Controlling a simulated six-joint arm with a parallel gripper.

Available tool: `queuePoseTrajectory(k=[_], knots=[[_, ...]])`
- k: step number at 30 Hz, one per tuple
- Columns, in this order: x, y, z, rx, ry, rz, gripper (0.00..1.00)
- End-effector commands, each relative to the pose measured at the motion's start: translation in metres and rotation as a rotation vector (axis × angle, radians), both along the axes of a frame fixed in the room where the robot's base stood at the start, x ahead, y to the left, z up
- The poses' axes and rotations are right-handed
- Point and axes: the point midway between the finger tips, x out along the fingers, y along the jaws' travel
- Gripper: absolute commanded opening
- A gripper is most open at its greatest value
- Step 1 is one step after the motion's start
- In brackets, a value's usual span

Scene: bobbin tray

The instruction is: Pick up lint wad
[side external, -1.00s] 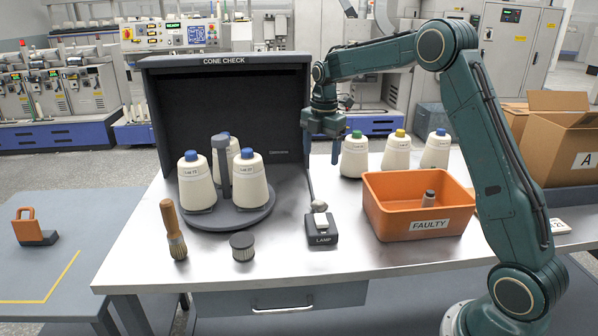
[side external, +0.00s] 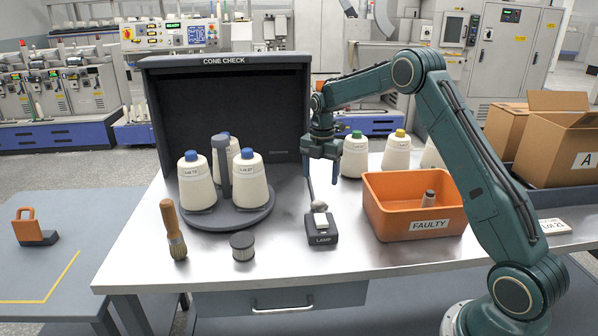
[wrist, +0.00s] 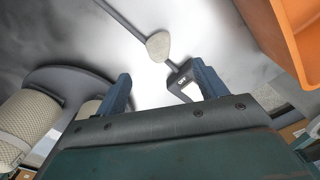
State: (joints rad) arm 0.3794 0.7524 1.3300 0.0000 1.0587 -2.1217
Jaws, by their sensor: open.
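The lint wad (side external: 321,205) is a small grey-beige lump on the metal table, just behind the lamp switch box (side external: 320,229). In the wrist view the wad (wrist: 158,46) lies over or against the dark lamp cable (wrist: 122,18); I cannot tell which. My gripper (side external: 321,172) points down above the wad, open and empty, with a gap between it and the wad. In the wrist view the two blue fingers of my gripper (wrist: 163,78) stand apart, and the wad shows beyond them, between their lines.
A round stand (side external: 220,217) with several yarn cones is at left. An orange FAULTY bin (side external: 388,224) is close at right. The dark Cone Check booth (side external: 228,105) stands behind. A brush (side external: 173,232) and a ribbed round part (side external: 242,246) are in front left.

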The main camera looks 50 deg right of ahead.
Motion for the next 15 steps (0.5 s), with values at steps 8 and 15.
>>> queuePoseTrajectory(k=[8,15], knots=[[-0.001,0.0,-0.036,0.001,0.002,0.0,0.71],[0.0,0.0,-0.042,0.0,0.0,0.0,0.71]])
